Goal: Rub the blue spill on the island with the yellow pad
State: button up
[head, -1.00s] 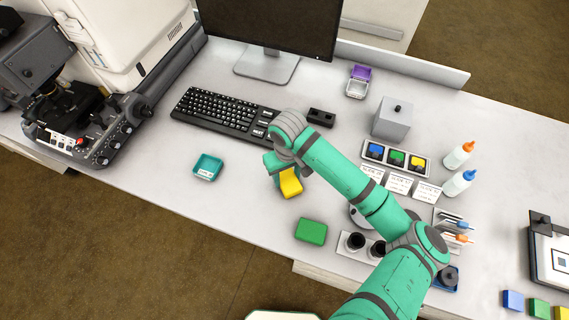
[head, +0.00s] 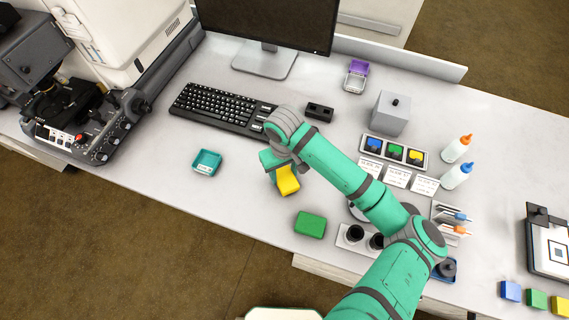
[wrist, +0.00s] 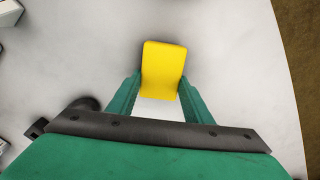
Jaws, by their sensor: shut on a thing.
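The yellow pad (head: 288,181) is a flat block held above the light grey worktop (head: 245,205) in the head view. My gripper (head: 277,165) is shut on it. In the wrist view the pad (wrist: 163,65) sticks out beyond the two teal fingers of my gripper (wrist: 160,98), with pale worktop around it. I cannot tell whether the pad touches the surface. No blue spill shows in either view. I cannot tell which surface is the island.
A green block (head: 311,223) and a teal dish (head: 207,162) lie near the pad. A keyboard (head: 222,110) and monitor stand behind. Bottles (head: 457,149), a grey box (head: 390,113) and black-topped items (head: 355,233) crowd the right. The worktop's front left is mostly clear.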

aim_at(284, 173)
jog(key=r, duration=0.3)
jog(key=shift+w+r, duration=0.15)
jog(key=shift+w, duration=0.1)
jog(key=shift+w+a+r, duration=0.1)
jog(key=shift+r, duration=1.9)
